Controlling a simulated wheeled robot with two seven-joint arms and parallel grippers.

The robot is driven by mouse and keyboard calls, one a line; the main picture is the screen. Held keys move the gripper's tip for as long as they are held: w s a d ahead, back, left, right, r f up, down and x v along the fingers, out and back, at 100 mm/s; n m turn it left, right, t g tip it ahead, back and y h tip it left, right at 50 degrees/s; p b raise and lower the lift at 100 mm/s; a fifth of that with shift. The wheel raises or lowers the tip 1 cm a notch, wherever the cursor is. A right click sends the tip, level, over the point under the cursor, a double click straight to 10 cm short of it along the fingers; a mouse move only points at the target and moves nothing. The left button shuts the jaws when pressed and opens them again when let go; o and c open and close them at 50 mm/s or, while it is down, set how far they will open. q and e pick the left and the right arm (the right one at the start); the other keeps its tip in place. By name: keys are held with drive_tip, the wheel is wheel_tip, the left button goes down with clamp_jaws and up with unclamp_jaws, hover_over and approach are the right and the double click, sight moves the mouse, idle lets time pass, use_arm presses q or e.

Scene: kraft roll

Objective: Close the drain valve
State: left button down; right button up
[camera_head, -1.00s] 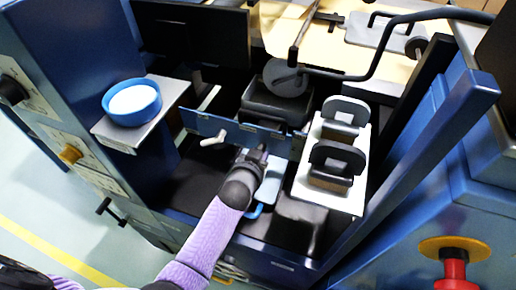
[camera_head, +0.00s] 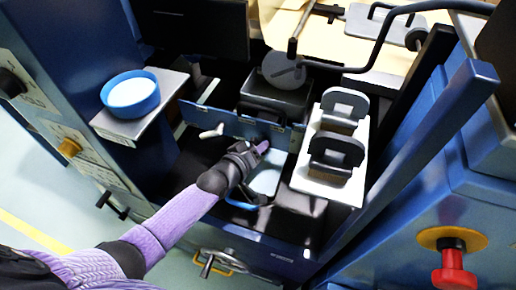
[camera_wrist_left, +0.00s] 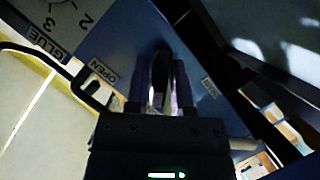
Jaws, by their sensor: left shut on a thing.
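My left gripper (camera_head: 258,151) reaches into the blue machine in the head view, at the blue hinged panel. In the left wrist view my left gripper (camera_wrist_left: 161,88) has its two purple fingers closed around a dark upright lever (camera_wrist_left: 160,68), which looks like the drain valve handle. The lever stands in front of a blue plate (camera_wrist_left: 135,38) between an OPEN label (camera_wrist_left: 104,70) and a second label (camera_wrist_left: 209,87) too blurred to read. The lever is hidden in the head view. My right gripper is not in view.
A black bent handle (camera_wrist_left: 88,84) is close to the left of my fingers. A GLUE dial label (camera_wrist_left: 42,42) is beyond it. A blue dish (camera_head: 131,95) stands on a shelf at left.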

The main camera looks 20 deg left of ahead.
use_arm(q)
drive_tip(key=shift+n, duration=0.4)
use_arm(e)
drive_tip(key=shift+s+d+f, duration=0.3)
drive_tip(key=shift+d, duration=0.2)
use_arm(q)
drive_tip(key=c, duration=0.6)
unclamp_jaws()
drive_tip(key=p+v, duration=0.3)
drive_tip(key=v, duration=0.7)
drive_tip(key=shift+a+f+p, duration=0.15)
drive_tip(key=shift+a+p, duration=0.05)
drive_tip(key=shift+p, duration=0.2)
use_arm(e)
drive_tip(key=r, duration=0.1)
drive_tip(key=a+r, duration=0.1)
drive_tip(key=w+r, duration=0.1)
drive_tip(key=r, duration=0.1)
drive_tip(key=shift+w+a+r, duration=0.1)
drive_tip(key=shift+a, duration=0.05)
use_arm(q)
drive_tip(key=shift+h, duration=0.3)
